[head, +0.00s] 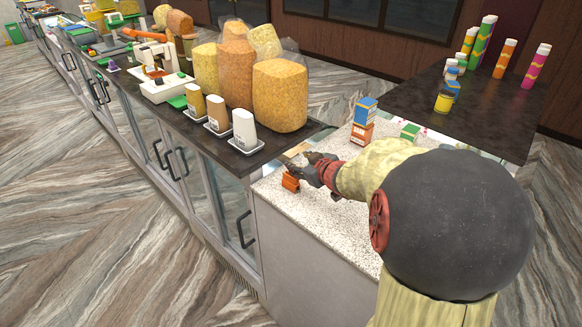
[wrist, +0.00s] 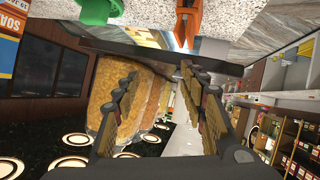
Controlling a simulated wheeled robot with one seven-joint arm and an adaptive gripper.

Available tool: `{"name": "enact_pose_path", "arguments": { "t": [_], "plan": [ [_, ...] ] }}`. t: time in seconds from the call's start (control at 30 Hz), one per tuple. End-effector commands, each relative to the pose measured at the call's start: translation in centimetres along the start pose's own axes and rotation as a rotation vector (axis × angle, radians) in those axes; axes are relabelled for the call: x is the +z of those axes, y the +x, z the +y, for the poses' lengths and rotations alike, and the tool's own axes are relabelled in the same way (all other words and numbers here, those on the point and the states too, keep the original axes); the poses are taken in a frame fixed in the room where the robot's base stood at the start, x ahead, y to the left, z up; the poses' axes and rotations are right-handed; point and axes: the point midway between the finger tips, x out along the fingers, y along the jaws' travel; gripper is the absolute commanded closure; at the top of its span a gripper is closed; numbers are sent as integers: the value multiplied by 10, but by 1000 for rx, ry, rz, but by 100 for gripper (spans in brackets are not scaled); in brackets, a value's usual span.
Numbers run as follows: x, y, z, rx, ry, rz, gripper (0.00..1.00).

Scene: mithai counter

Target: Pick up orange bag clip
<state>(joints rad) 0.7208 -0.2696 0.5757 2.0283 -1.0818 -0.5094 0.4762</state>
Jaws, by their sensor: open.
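The orange bag clip (head: 291,182) stands on the pale speckled counter (head: 325,214) near its left edge. It is small and partly hidden by my gripper in the head view. In the wrist view the orange clip (wrist: 187,22) shows at the top, above the right finger and not between the fingers. My gripper (head: 304,167) is open, with nothing held, close to the clip. In the wrist view the gripper's (wrist: 158,75) two fingers are spread apart, and their gap looks out toward the bagged snacks.
A green object (wrist: 95,10) lies near the clip in the wrist view. Blue and orange boxes (head: 364,112) stand behind my gripper. The dark counter (head: 215,143) at left holds large snack bags (head: 280,95) and several labelled containers (head: 244,128).

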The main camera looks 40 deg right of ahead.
Motion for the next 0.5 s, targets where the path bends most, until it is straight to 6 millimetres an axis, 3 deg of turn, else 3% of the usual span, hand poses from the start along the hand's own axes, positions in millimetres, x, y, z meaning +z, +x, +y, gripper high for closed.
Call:
{"name": "enact_pose_path", "arguments": {
  "t": [0.03, 0.13, 0.33, 0.5],
  "plan": [
    [4, -1, 10, -45, 16, 12, 58],
    [18, -2, 10, -150, 46, 52, 58],
    [53, -9, -4, -310, 114, 100, 58],
    [64, -10, -11, -364, 138, 117, 58]
  ]
}}
